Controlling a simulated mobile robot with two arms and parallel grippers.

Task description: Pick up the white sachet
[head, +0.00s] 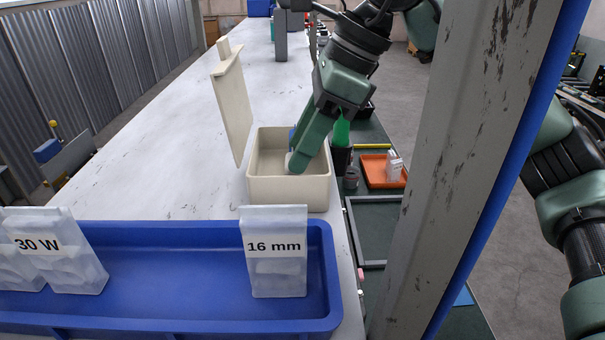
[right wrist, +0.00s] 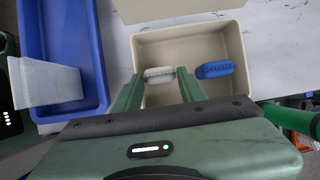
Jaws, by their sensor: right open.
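The white sachet (right wrist: 158,73) lies in a beige open box (right wrist: 146,46), beside a blue sachet (right wrist: 214,69). In the head view the box (head: 289,190) stands on the bench, and only a small pale bit of the white sachet shows by the fingers. My right gripper (head: 297,160) reaches down into the box. In the right wrist view my right gripper (right wrist: 159,77) is open, its two fingertips on either side of the white sachet in the picture. I cannot tell whether they touch it. My left gripper is not in view.
A raised lid (head: 233,105) stands at the box's left. A blue tray (head: 180,235) in front holds clear bags, one marked 16 mm (head: 276,270). A grey post (head: 470,130) rises at right. An orange tray (head: 375,172) lies beyond. The bench (head: 180,140) is bare at left.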

